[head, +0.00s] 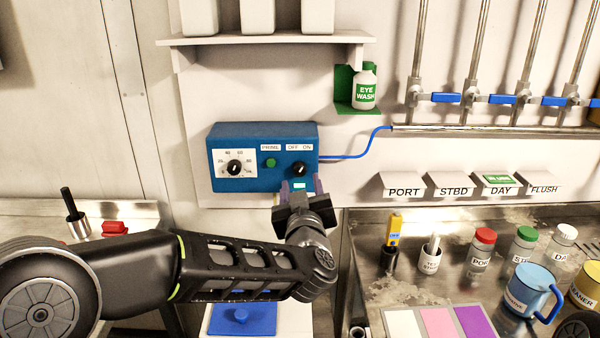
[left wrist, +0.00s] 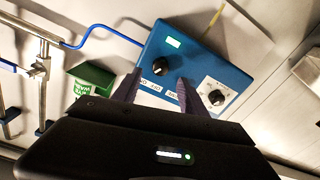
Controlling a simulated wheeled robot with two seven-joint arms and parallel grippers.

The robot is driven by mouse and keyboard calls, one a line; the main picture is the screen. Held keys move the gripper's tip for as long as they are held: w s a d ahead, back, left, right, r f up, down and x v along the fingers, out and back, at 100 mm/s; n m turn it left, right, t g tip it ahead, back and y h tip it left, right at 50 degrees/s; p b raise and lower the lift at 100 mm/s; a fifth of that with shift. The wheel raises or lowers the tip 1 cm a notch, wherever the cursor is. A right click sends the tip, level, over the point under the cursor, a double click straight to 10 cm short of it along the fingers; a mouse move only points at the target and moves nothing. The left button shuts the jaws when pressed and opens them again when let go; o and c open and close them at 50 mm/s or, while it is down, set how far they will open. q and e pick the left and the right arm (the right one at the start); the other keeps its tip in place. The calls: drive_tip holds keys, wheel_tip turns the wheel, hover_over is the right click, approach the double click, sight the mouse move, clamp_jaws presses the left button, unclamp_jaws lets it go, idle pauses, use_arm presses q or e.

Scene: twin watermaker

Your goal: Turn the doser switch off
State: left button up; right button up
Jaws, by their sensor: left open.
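The blue doser box (head: 263,130) is on the wall in the head view, with a white dial at its left, a green PRIME button (head: 271,162) and a black switch knob (head: 299,169) under the OFF ON label (head: 299,147). I cannot tell which way the knob points. My left gripper (head: 301,187) is open just below the knob, its fingers apart. In the left wrist view the knob (left wrist: 160,67) shows just beyond the gap between the open fingers (left wrist: 157,88), apart from them. My right gripper is not seen.
A blue tube (head: 352,155) leaves the box to the right. An eye wash bottle (head: 364,88) stands on a green bracket above right. A shelf (head: 265,39) is above. Several bottles and a blue mug (head: 528,291) stand on the steel counter at right.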

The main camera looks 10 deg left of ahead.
sight(299, 171)
use_arm(q)
drive_tip(key=p+x, duration=0.1)
drive_tip(key=x, duration=0.5)
drive_tip(key=shift+s+f, duration=0.1)
drive_tip(key=shift+c, duration=0.4)
clamp_jaws()
